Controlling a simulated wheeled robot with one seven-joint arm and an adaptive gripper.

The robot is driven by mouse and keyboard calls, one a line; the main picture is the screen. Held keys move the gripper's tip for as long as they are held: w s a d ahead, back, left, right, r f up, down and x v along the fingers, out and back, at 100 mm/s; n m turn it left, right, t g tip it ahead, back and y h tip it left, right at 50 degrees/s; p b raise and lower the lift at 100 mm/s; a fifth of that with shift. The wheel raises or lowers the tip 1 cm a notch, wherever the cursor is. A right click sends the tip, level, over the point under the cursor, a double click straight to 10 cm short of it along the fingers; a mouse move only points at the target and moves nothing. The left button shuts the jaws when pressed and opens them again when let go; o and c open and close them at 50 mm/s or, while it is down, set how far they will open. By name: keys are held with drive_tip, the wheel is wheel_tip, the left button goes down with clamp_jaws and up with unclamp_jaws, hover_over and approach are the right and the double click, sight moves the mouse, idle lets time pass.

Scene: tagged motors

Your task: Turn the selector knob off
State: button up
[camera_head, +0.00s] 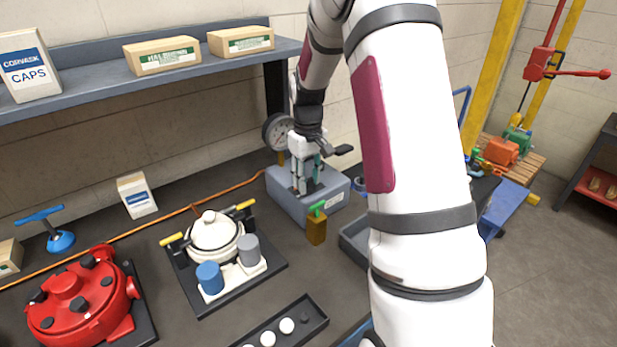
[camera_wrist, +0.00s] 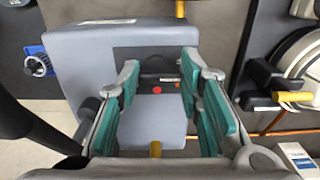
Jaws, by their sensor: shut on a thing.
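My gripper (camera_head: 306,188) reaches down onto the top of a grey-blue box (camera_head: 290,206) at the back of the bench. In the wrist view its teal-padded fingers (camera_wrist: 160,95) stand on either side of a dark part with a red dot (camera_wrist: 157,90), which I take to be the selector knob. The gripper is shut on it. The fingers hide most of the knob, and I cannot read which way it points. The box (camera_wrist: 80,75) also fills the left and middle of the wrist view.
A pressure gauge (camera_head: 277,132) stands behind the box. A brass block with a green top (camera_head: 316,228) is in front. A white pot-like unit (camera_head: 213,231) and a red motor (camera_head: 80,298) stand to the left. A shelf (camera_head: 120,80) runs above.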

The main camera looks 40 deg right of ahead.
sight(308, 181)
idle(0.4)
drive_tip(key=o, duration=1.2)
drive_tip(key=shift+c, duration=0.2)
wheel_tip(308, 181, up, 12)
